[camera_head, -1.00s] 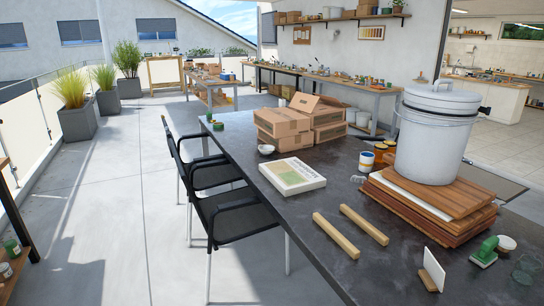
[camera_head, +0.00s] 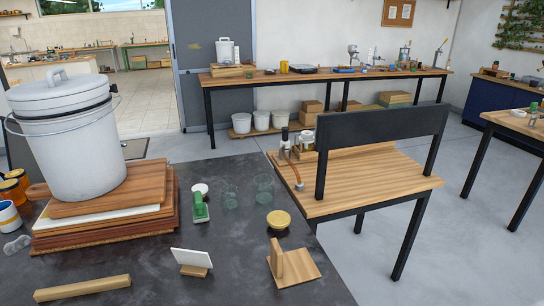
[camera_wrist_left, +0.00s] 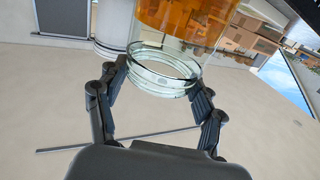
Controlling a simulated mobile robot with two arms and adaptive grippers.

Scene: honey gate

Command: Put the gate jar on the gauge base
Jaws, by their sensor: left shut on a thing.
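In the left wrist view my left gripper (camera_wrist_left: 160,107) is shut on a clear glass jar (camera_wrist_left: 163,66) with amber contents. Its fingers press on both sides of the jar's thick glass end; the rest of the jar runs out of the picture's top. In the head view a flat wooden base with an upright wooden block (camera_head: 293,277) stands at the dark table's front right; it looks like the gauge base, with nothing on it. Neither gripper shows in the head view, and my right gripper is in no current view.
The dark table (camera_head: 240,270) holds a white lidded bucket (camera_head: 72,145) on stacked boards (camera_head: 105,225), a white card in a stand (camera_head: 192,262), a green-handled tool (camera_head: 200,208), clear glasses (camera_head: 264,190) and a yellow-topped round item (camera_head: 278,220). A wooden bench (camera_head: 385,180) with a black panel stands behind.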

